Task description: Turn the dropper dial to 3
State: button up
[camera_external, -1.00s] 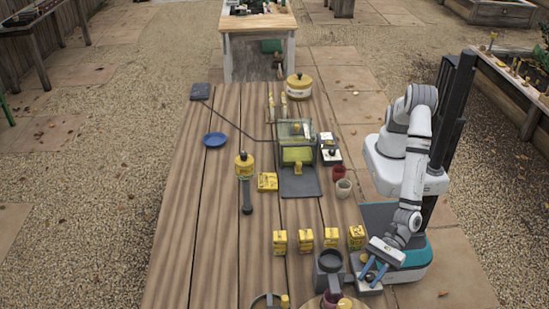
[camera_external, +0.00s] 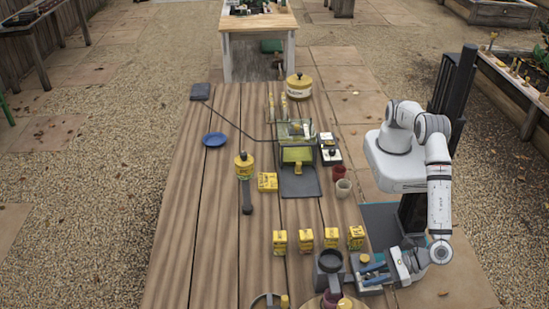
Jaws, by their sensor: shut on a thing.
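A dark grey cup-shaped holder (camera_external: 329,268) stands close left of my gripper. Several small yellow boxes (camera_external: 305,240) stand in a row behind it. A clear-walled case (camera_external: 297,143), a red cup (camera_external: 338,173) and a pale cup (camera_external: 343,188) are farther back. The table's left side is mostly clear.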

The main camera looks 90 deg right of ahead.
aim_at(371, 275)
jog(key=shift+f+m+g+h+b, duration=0.1)
jog(key=shift+m+g+h+b, duration=0.5)
jog(key=shift+m+h, duration=1.55)
jog(key=shift+h, duration=0.35)
jog(key=shift+m+h+b, duration=0.55)
jog(key=shift+m+h, duration=0.1)
jog(key=shift+h, duration=0.05)
jog(key=o, duration=1)
notch_tip(371, 275, up, 10)
jog(key=shift+r+p, duration=0.15)
jog(key=shift+p, duration=0.45)
